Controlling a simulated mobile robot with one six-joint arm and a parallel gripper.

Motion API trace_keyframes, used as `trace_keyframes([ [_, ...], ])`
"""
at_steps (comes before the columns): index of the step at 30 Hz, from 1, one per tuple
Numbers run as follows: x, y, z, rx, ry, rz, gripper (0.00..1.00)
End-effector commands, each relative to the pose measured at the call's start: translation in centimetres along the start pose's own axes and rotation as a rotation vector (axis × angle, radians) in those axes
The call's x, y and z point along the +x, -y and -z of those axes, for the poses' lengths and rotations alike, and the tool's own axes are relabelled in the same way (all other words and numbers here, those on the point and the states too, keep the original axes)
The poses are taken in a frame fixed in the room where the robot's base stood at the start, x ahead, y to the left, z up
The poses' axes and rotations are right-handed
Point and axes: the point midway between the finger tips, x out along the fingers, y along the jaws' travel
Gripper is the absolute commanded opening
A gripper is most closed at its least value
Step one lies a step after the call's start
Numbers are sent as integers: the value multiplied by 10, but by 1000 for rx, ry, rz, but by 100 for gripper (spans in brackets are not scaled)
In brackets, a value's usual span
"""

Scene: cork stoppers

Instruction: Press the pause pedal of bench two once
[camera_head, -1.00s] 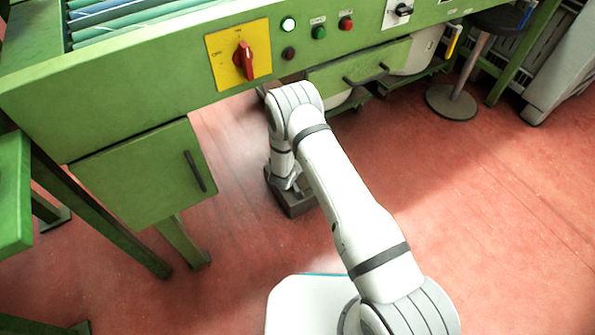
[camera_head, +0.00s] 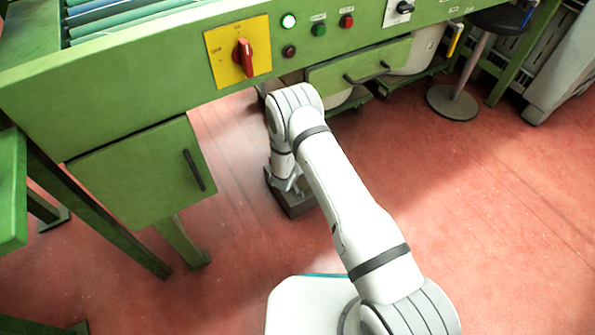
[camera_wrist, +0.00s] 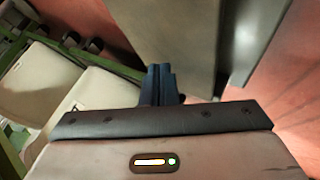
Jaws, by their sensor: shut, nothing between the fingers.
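The green bench (camera_head: 130,85) overhangs the pedal, with a red rotary switch (camera_head: 243,58) on a yellow plate, small buttons and a drawer (camera_head: 360,68). Pale bins (camera_wrist: 40,82) stand close by in the wrist view. A stool (camera_head: 455,100) stands at right; floor there is clear.

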Motion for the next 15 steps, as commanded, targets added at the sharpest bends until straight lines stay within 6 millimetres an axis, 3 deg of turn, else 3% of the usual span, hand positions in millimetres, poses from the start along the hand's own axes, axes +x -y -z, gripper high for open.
trace_keyframes([
  [15, 5, 3, -4, 0, 0, 0, 0],
])
